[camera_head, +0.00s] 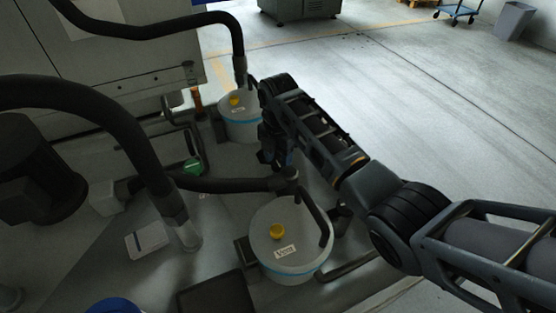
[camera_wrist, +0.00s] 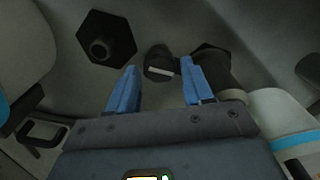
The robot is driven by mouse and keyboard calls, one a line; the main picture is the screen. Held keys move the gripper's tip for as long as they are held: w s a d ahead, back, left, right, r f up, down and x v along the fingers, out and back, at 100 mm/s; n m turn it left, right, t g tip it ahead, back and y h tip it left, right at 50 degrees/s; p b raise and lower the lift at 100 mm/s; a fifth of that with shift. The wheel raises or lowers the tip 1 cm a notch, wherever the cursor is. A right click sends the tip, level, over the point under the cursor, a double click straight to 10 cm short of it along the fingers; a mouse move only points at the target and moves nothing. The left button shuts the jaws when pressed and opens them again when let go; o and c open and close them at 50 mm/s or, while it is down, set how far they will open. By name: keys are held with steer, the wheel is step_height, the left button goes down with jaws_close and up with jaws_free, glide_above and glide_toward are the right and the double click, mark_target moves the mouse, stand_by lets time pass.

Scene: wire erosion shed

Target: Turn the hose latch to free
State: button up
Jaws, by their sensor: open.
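My gripper (camera_wrist: 159,64) shows in the wrist view with its two blue fingers apart and nothing held between them. A dark knob with a white bar (camera_wrist: 160,70), which looks like the hose latch, lies just beyond and between the fingertips. I cannot tell whether the fingers touch it. A dark hose end with a pale collar (camera_wrist: 222,82) is beside the right finger. In the head view my gripper (camera_head: 270,152) points down between the two white canisters, largely hidden by my own arm. The latch cannot be made out there.
A white canister with a yellow cap (camera_head: 290,252) stands in front, another (camera_head: 240,126) behind. A thick black hose (camera_head: 105,112) arches at left, and a thinner one (camera_head: 225,185) runs toward the front canister. A dark hexagonal fitting (camera_wrist: 106,38) is left of the knob. Open floor (camera_head: 430,110) lies right.

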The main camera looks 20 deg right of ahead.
steer(key=shift+f, duration=0.4)
steer(key=shift+c, duration=0.3)
steer(key=c, duration=0.7)
steer(key=shift+c, duration=0.2)
